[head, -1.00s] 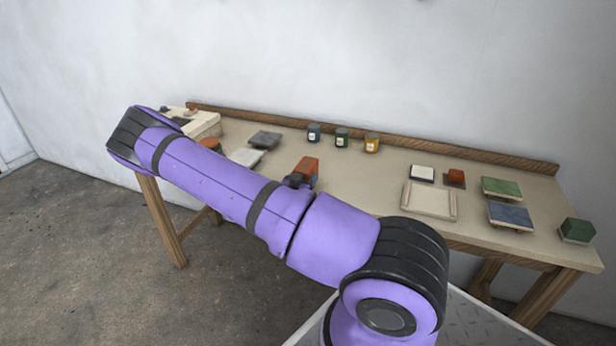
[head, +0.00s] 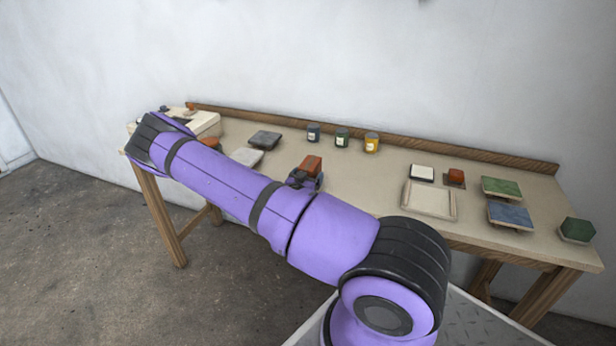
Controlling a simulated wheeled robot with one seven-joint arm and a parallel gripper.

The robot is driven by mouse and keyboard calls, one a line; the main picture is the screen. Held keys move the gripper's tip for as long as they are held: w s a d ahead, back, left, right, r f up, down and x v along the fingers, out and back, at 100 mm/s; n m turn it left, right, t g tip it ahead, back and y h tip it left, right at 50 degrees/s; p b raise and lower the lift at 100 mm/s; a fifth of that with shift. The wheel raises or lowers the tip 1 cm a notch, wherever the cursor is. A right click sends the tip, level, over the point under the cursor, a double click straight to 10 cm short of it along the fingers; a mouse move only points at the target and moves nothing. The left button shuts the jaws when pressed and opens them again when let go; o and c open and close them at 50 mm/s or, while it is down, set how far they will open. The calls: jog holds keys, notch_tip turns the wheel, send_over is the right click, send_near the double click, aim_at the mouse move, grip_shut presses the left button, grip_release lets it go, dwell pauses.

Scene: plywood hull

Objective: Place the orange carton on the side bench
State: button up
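The orange carton (head: 312,165) is a small box with a dark lower part, seen just beyond my arm near the middle of the wooden-legged bench (head: 370,185). My gripper (head: 304,178) is mostly hidden behind my purple arm; its dark end meets the carton's near side. The carton moves along with it, so the gripper looks shut on it. I cannot tell whether the carton touches the bench top. No second bench is clearly in view, and which one is the side bench is not shown.
Three jars (head: 342,138) stand at the back ledge. A shallow pale tray (head: 429,213), a white tile (head: 422,173), a red-orange block (head: 455,176), a green board (head: 501,187), a blue board (head: 510,215) and a green block (head: 576,230) lie right. Grey slabs (head: 264,139) lie left.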

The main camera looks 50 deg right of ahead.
jog(key=shift+r, duration=0.1)
jog(key=v, duration=1.2)
jog(key=w+a+r+n+y, duration=0.1)
jog(key=w+a+r+y, duration=0.1)
jog(key=a+r+y, duration=0.55)
jog(key=w+a+r+n+y, duration=0.1)
jog(key=w+a+r+y, duration=0.2)
jog(key=a+r+y, duration=0.45)
jog(key=s+a+r+n+y, duration=0.2)
jog(key=s+a+r+n, duration=0.2)
jog(key=s+r, duration=0.45)
jog(key=s+a+r+n+y, duration=0.1)
jog(key=s+a+r+n, duration=0.4)
jog(key=r, duration=0.7)
jog(key=s+r+n, duration=0.1)
jog(key=s+r, duration=0.1)
jog(key=s, duration=0.5)
jog(key=s+d+r+n+g+h, duration=0.1)
jog(key=s+r, duration=0.2)
jog(key=s, duration=0.5)
jog(key=shift+s+r+n+g, duration=0.25)
jog(key=shift+n+g, duration=0.05)
